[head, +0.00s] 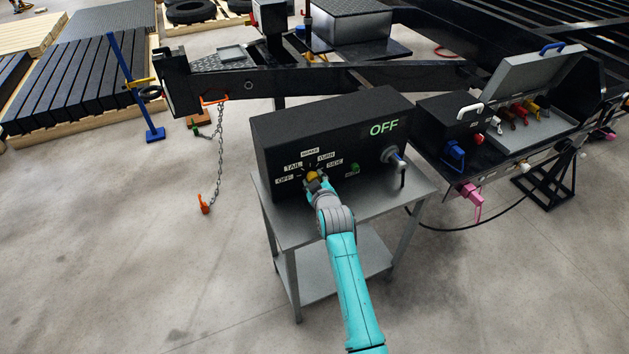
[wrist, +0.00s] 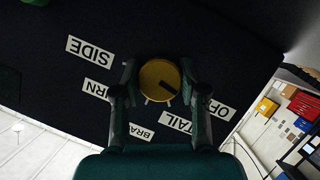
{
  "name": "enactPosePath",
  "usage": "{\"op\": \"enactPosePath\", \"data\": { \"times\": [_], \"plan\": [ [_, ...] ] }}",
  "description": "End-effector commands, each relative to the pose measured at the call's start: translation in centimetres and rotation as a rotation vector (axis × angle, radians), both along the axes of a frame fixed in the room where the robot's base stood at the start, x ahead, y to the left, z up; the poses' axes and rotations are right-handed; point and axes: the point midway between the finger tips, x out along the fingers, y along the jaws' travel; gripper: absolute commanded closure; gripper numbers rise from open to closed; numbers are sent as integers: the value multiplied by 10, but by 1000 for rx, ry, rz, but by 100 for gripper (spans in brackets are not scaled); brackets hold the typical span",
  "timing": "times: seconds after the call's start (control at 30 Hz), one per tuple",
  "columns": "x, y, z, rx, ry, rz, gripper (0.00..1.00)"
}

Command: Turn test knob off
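The black test box (head: 275,135) stands on a grey metal cart, and its display (head: 384,128) reads OFF in green. The yellow knob (head: 313,176) is on its front, ringed by the labels OFF, TAIL, BRAKE, TURN and SIDE. In the wrist view the round yellow knob (wrist: 158,78) has a black pointer mark aimed at about the OFF label (wrist: 207,105). My gripper (wrist: 158,72) has one finger on each side of the knob, closed in against its edges. In the head view my gripper (head: 315,185) covers part of the knob.
A small green knob (head: 355,168) and a round connector (head: 393,157) are on the same panel to the right. The cart (head: 410,195) stands beside the trailer frame. An open grey case (head: 525,80) is at right. Open floor lies left and in front.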

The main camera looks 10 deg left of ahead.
Motion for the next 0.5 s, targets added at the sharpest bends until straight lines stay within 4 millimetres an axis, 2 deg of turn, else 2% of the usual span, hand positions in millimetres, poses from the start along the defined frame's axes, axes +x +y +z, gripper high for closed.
{"op": "enactPosePath", "data": {
  "times": [0.03, 0.07, 0.1, 0.5],
  "plan": [
    [0, 0, 0, 0, 0, 0, 44],
    [0, 0, 0, 0, 0, 0, 36],
    [0, 0, 0, 0, 0, 0, 33],
    [-5, -2, 1, 1, 1, 0, 33]
  ]
}}
